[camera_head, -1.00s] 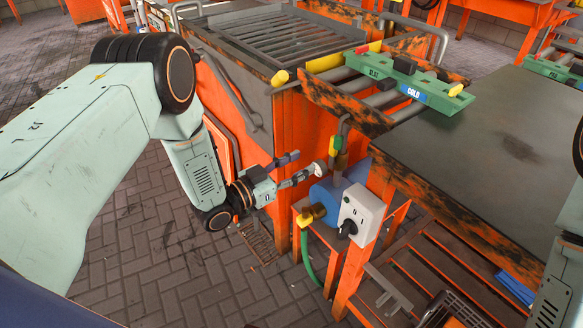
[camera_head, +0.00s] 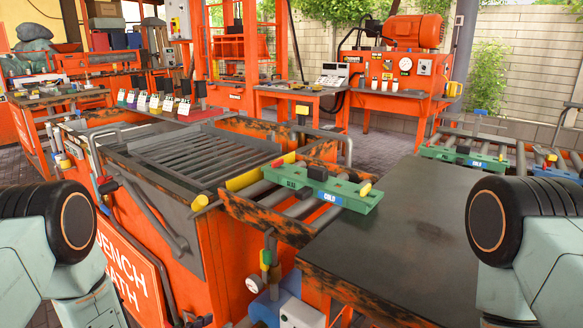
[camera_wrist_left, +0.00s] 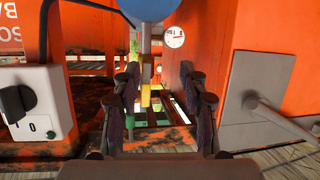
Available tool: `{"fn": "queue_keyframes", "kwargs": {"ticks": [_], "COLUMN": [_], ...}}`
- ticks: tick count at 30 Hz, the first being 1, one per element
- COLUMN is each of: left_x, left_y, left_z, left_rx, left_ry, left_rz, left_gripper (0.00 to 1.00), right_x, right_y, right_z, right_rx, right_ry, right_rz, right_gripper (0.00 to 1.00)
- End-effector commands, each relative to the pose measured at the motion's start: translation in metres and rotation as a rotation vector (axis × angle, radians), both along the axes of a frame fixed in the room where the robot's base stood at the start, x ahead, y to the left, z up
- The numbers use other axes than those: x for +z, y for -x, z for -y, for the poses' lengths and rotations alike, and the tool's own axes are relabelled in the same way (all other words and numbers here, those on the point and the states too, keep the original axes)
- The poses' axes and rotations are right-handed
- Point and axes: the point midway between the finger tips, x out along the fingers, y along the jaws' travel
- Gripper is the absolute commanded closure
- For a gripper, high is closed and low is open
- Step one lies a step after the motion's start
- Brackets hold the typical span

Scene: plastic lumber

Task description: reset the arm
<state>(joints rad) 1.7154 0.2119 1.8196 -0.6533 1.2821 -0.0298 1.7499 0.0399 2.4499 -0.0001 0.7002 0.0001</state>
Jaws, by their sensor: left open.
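My left gripper (camera_wrist_left: 160,105) shows in the left wrist view, with its two dark fingers apart and nothing between them. In the head view, only upper parts of my left arm (camera_head: 45,240) and right arm (camera_head: 525,240) show, at the lower left and lower right. Both gripper ends are out of the head view. No object is held by the left gripper.
A dark-topped table (camera_head: 410,235) lies ahead, beside the orange quench bath (camera_head: 190,170). A green block labelled cold (camera_head: 345,195) sits on rollers between them. In the wrist view, a switch box (camera_wrist_left: 35,105) is left, a gauge (camera_wrist_left: 174,37) above and a grey plate (camera_wrist_left: 250,100) right.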

Motion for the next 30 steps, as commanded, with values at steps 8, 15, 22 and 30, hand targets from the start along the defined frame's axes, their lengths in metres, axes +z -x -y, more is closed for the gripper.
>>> {"fn": "queue_keyframes", "kwargs": {"ticks": [8, 15, 22, 30], "left_x": [-0.076, -0.086, -0.065, -0.056], "left_y": [0.130, 0.258, 0.343, 0.354], "left_z": [-0.019, -0.031, -0.039, -0.038], "left_rx": [0.202, 0.330, 0.401, 0.388], "left_ry": [-0.107, -0.200, -0.275, -0.299], "left_rz": [-0.554, -0.951, -1.175, -1.192], "left_gripper": [0.57, 0.57, 0.57, 0.57], "right_x": [0.005, 0.010, 0.014, 0.017], "right_y": [0.000, 0.000, 0.000, 0.000], "right_z": [0.000, 0.000, 0.000, 0.000], "right_rx": [0.000, 0.000, 0.000, 0.000], "right_ry": [0.000, 0.000, 0.000, 0.000], "right_rz": [0.000, 0.000, 0.000, 0.000], "right_gripper": [0.60, 0.60, 0.60, 0.60]}}
